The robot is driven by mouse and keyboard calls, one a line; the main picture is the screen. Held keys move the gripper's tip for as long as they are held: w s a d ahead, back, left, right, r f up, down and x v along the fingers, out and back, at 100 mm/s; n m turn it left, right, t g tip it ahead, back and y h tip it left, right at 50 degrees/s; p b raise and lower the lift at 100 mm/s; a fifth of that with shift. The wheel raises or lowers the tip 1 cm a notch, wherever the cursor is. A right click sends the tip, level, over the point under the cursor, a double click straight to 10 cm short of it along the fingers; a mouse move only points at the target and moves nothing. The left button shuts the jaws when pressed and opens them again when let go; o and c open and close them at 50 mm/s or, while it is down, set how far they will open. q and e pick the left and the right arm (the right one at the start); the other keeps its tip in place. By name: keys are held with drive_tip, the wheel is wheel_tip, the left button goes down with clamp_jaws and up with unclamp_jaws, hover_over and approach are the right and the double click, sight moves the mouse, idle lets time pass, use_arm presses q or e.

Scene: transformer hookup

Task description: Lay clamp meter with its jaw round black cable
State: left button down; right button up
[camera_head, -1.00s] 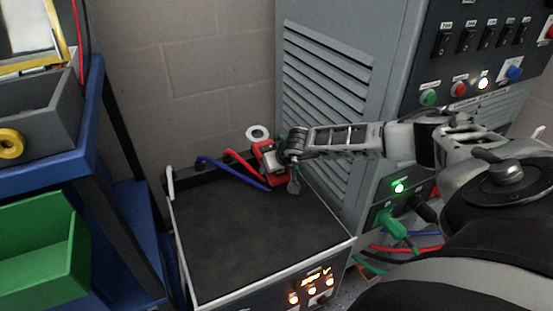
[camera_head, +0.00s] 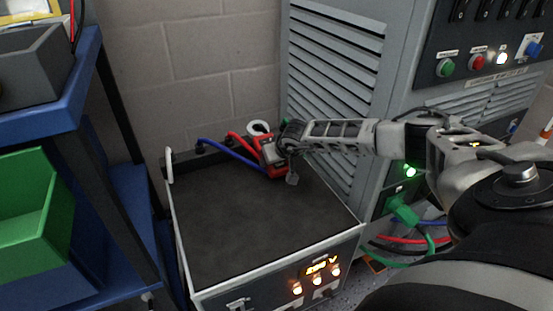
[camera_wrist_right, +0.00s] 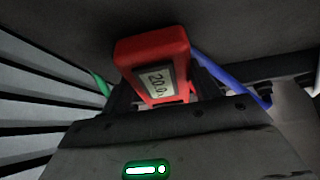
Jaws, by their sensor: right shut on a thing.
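The clamp meter (camera_head: 272,157) has a red body and stands at the back right of the dark-topped box, with its pale ring-shaped jaw (camera_head: 259,128) at the upper end. My right gripper (camera_head: 290,153) is shut on the meter's body from the right. In the right wrist view the red meter (camera_wrist_right: 153,62) shows its lit display reading about 20, between the fingers. The black cable cannot be made out, so I cannot tell whether the jaw is round it. The jaw is hidden in the wrist view. My left gripper is in neither current view.
A blue cable (camera_head: 232,155) and a red cable (camera_head: 240,143) run beside the meter. The box top (camera_head: 245,219) is clear in front. The grey louvred cabinet (camera_head: 334,60) stands close on the right. A blue shelf with a green bin (camera_head: 30,220) is at left.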

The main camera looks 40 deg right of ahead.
use_arm(q)
drive_tip(key=shift+w+d+r, duration=0.1)
drive_tip(key=shift+r, duration=0.25)
use_arm(e)
drive_tip(key=shift+f, duration=0.1)
drive_tip(key=o, duration=1.3)
drive_tip(key=shift+o, duration=0.2)
use_arm(q)
drive_tip(key=shift+f, duration=0.1)
use_arm(e)
drive_tip(key=shift+s+r+p, duration=0.3)
drive_tip(key=shift+r, duration=0.1)
use_arm(q)
drive_tip(key=a+f+y+p, duration=0.1)
drive_tip(key=p, duration=0.1)
drive_tip(key=f+m+g+p, duration=0.1)
drive_tip(key=p, duration=0.1)
drive_tip(key=shift+a+f+g+y+p, duration=0.2)
drive_tip(key=shift+a+g+y+p, duration=0.1)
drive_tip(key=shift+a+y+p, duration=0.1)
use_arm(e)
drive_tip(key=v, duration=1.5)
drive_tip(key=shift+a+r, duration=0.1)
